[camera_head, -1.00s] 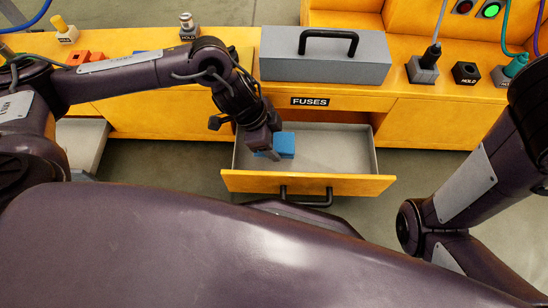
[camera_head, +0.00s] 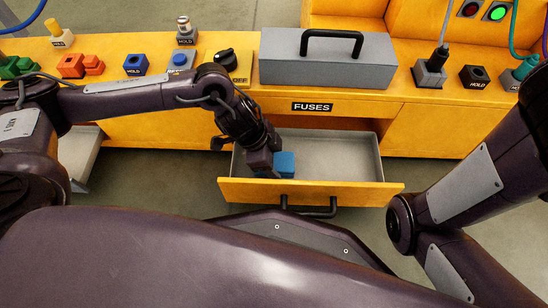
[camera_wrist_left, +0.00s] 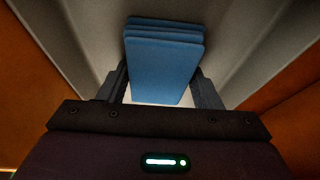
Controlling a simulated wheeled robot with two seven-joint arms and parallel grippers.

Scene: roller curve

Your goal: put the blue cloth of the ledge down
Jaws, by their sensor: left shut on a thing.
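The blue cloth (camera_head: 285,164) is a folded, layered block at the left end of the open drawer labelled FUSES. In the left wrist view the cloth (camera_wrist_left: 165,62) sits between the two dark fingers. My left gripper (camera_head: 270,170) reaches down into the drawer and is shut on the cloth; its fingers (camera_wrist_left: 160,90) touch or nearly touch the cloth's sides. Whether the cloth rests on the drawer floor is hard to tell. My right arm shows at the right, but its gripper is out of view.
The open drawer (camera_head: 345,157) has a grey, otherwise empty inside and a yellow front with a black handle. A grey box (camera_head: 325,70) with a black handle stands on the yellow bench above. Left are coloured blocks and a knob marked OFF (camera_head: 225,60); right are plugs and sockets.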

